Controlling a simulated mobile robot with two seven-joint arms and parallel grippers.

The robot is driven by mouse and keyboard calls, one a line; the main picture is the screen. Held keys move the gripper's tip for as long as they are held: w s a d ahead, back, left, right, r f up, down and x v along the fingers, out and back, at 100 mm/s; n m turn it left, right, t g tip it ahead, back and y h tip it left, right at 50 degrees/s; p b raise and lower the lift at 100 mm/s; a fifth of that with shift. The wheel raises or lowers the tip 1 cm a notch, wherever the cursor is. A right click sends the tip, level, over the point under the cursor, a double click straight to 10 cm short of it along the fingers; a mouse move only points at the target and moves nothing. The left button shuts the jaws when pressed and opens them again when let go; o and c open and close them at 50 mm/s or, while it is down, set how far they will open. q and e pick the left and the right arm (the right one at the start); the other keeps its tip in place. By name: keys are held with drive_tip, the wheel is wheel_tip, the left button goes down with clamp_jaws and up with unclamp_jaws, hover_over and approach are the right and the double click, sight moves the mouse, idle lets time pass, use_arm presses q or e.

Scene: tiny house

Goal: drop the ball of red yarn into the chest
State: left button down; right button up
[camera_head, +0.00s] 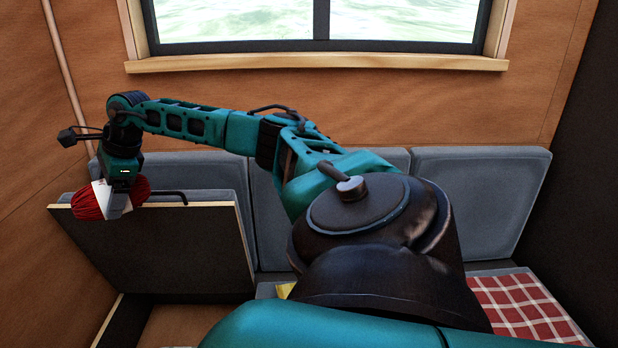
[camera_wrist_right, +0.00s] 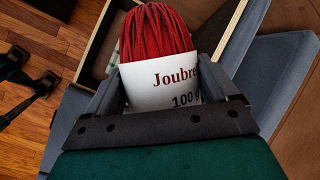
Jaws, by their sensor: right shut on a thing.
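The ball of red yarn (camera_head: 90,203) has a white paper label and is in my right gripper (camera_head: 116,192), at the left of the head view. In the right wrist view the yarn (camera_wrist_right: 158,35) sits between both fingers, which are shut on it at the label. The chest is a wooden bench box (camera_head: 180,328) with its dark lid (camera_head: 160,250) raised. The yarn overlaps the lid's top left edge in the head view. In the wrist view, part of the open chest (camera_wrist_right: 96,46) shows beyond the yarn.
Grey cushions (camera_head: 475,200) line the wall under the window (camera_head: 315,20). A red checked cloth (camera_head: 520,305) lies at the lower right. My right arm covers the middle of the head view. Wooden floor (camera_wrist_right: 50,35) shows at the left of the wrist view.

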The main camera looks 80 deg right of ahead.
wheel_tip(320, 180, down, 4)
drive_tip(key=b, duration=0.4)
drive_tip(key=shift+f, duration=0.2)
drive_tip(key=shift+f+b, duration=0.35)
drive_tip(key=shift+f, duration=0.05)
use_arm(q)
drive_tip(key=f, duration=0.1)
drive_tip(key=d+f, duration=0.1)
drive_tip(key=w, duration=0.1)
drive_tip(key=shift+d+f+h, duration=0.25)
drive_tip(key=shift+f+h, duration=0.05)
drive_tip(key=shift+f, duration=0.1)
use_arm(e)
drive_tip(key=o, duration=0.7)
use_arm(q)
drive_tip(key=shift+s+a+f, duration=0.1)
drive_tip(key=shift+s+f, duration=0.05)
use_arm(e)
drive_tip(key=shift+o, duration=0.8)
drive_tip(key=shift+r, duration=0.1)
use_arm(q)
wheel_tip(320, 180, up, 2)
drive_tip(key=shift+r+p, duration=0.1)
drive_tip(key=shift+p, duration=1)
use_arm(e)
drive_tip(key=v, duration=1.3)
